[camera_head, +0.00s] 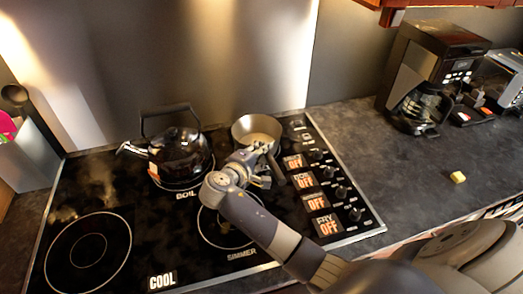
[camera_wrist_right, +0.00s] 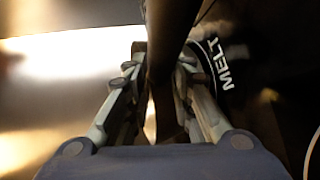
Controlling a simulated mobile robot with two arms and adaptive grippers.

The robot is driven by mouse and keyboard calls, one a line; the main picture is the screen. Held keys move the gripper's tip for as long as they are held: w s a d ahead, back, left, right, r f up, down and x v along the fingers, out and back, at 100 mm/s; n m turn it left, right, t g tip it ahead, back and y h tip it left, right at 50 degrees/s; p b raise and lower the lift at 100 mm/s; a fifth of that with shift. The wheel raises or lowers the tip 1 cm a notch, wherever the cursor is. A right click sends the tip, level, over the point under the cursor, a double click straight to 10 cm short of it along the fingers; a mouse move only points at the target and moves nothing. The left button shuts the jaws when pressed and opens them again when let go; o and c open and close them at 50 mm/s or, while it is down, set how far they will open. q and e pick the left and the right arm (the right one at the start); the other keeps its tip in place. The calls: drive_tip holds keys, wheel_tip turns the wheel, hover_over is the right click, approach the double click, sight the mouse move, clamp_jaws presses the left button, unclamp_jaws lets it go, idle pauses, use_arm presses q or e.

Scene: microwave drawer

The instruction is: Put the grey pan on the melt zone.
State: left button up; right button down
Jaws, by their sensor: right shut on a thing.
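The grey pan (camera_head: 257,129) is at the back right of the black cooktop, right of the kettle, and looks about upright. My right gripper (camera_head: 264,166) is shut on the pan's handle, which shows as a dark bar between the fingers in the right wrist view (camera_wrist_right: 168,60). The melt zone (camera_wrist_right: 226,62) shows in that view by its white "MELT" label and part of its ring, just right of the handle. In the head view the pan hides the zone. I cannot tell whether the pan touches the cooktop. My left gripper is not in view.
A black kettle (camera_head: 180,155) stands on the boil zone left of the pan. The simmer zone (camera_head: 226,230) lies under my right arm. The cool zone (camera_head: 88,252) at front left is bare. Control knobs (camera_head: 340,192) line the right side. A coffee maker (camera_head: 432,75) stands on the counter.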

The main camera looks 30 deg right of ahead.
drive_tip(key=shift+f, duration=0.1)
drive_tip(key=c, duration=1.4)
unclamp_jaws()
drive_tip(key=b+v, duration=0.2)
drive_tip(key=v, duration=1)
